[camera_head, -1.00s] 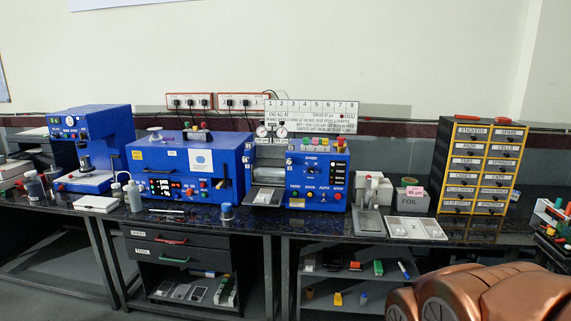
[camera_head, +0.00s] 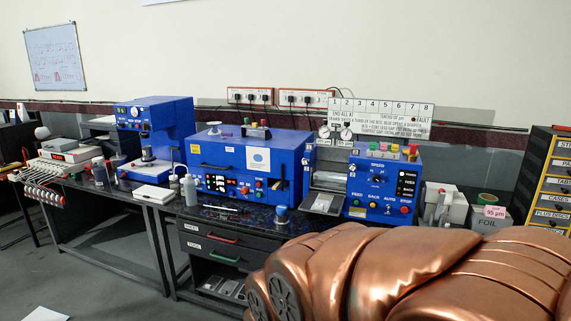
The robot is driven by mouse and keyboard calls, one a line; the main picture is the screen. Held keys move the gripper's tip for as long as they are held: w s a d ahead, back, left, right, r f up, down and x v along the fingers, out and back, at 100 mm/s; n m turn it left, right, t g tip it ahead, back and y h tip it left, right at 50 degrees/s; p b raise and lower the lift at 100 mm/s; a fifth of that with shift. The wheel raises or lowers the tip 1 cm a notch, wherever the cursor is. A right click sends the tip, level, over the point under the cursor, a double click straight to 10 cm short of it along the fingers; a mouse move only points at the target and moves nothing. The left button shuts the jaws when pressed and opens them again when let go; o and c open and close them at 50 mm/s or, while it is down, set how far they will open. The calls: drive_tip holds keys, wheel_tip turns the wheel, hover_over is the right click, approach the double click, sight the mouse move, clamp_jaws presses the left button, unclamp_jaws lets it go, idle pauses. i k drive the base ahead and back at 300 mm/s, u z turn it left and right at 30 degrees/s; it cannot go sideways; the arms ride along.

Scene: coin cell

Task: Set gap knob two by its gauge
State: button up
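Two round white dial gauges stand on top of the blue roller machine (camera_head: 382,185). The left gauge (camera_head: 324,132) and the right gauge (camera_head: 348,128) are side by side at its upper left, above the rollers. Small labels sit just below them; the one under the right gauge seems to read 95 µm. The gap knobs are too small to make out for certain near the gauges. The needles cannot be read. My copper-coloured arm (camera_head: 400,275) fills the lower right. My gripper is not in view.
A blue oven-like box (camera_head: 250,165) and a blue press (camera_head: 155,130) stand to the left on the dark bench. A numbered sign (camera_head: 380,115) is behind the machine. A foil box (camera_head: 490,220) and drawer cabinet (camera_head: 545,185) stand right.

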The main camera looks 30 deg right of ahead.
sight(352, 167)
drive_tip(key=u, duration=0.25)
drive_tip(key=i, duration=1)
drive_tip(key=z, duration=0.6)
drive_tip(key=i, duration=0.8)
drive_tip(key=z, duration=1.05)
drive_tip(key=i, duration=0.2)
drive_tip(key=z, duration=0.2)
